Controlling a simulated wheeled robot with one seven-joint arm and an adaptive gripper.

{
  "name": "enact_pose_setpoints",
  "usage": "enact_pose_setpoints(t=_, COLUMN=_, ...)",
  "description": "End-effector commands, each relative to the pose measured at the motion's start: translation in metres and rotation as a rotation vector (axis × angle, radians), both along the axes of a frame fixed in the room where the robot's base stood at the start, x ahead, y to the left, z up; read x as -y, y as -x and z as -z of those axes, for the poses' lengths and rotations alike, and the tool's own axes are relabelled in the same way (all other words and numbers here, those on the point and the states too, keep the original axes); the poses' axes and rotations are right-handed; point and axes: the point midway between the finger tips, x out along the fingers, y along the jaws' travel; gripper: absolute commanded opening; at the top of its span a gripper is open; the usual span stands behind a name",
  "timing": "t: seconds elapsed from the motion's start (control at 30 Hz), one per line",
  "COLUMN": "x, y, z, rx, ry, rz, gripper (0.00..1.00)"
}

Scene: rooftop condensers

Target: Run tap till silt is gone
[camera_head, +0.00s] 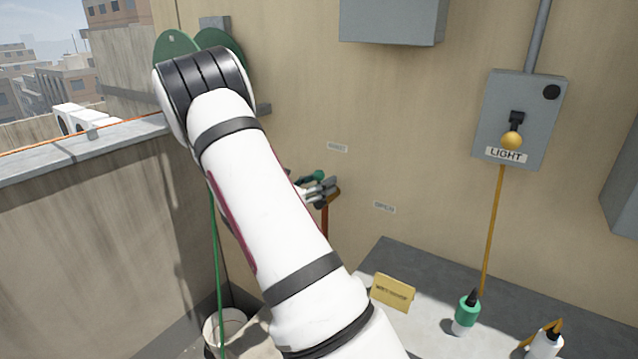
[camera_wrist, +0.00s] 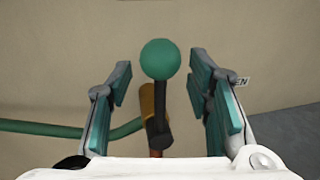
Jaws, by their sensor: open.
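The tap shows in the wrist view as a brass body (camera_wrist: 147,100) with a dark lever ending in a round green knob (camera_wrist: 160,59). The knob also shows in the head view (camera_head: 319,175), beside my gripper (camera_head: 318,190). In the wrist view my gripper (camera_wrist: 160,88) is open, with one finger on each side of the lever and gaps on both sides. A green hose (camera_wrist: 60,128) runs left from the tap. A white bucket (camera_head: 212,327) stands low at the left, partly behind the hose and my arm. Its contents cannot be made out, and no water flow is visible.
A grey bench (camera_head: 430,262) at the right holds a yellow card (camera_head: 393,292), a green-and-white bottle (camera_head: 467,313) and a white bottle (camera_head: 545,345). A grey LIGHT switch box (camera_head: 520,110) is on the wall. A parapet (camera_head: 90,145) bounds the left.

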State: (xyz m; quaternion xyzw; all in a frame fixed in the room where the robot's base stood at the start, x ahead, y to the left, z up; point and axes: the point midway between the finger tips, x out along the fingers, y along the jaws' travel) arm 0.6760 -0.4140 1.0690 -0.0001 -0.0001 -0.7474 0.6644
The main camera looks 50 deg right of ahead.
Motion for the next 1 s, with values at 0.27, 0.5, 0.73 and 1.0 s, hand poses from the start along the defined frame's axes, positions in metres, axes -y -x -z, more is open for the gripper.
enact_pose_setpoints(t=0.27, x=-0.0003, y=0.0000, z=0.0001, rx=0.000, ry=0.000, rz=0.000, gripper=0.01)
enact_pose_setpoints(t=0.5, x=-0.0005, y=-0.0011, z=-0.0002, rx=0.002, ry=-0.001, rz=-0.003, gripper=0.00)
enact_pose_setpoints(t=0.73, x=-0.0005, y=-0.0002, z=-0.0005, rx=0.025, ry=-0.002, rz=-0.004, gripper=0.00)
enact_pose_setpoints(t=1.0, x=-0.0004, y=0.0022, z=-0.0007, rx=0.052, ry=-0.004, rz=-0.003, gripper=0.00)
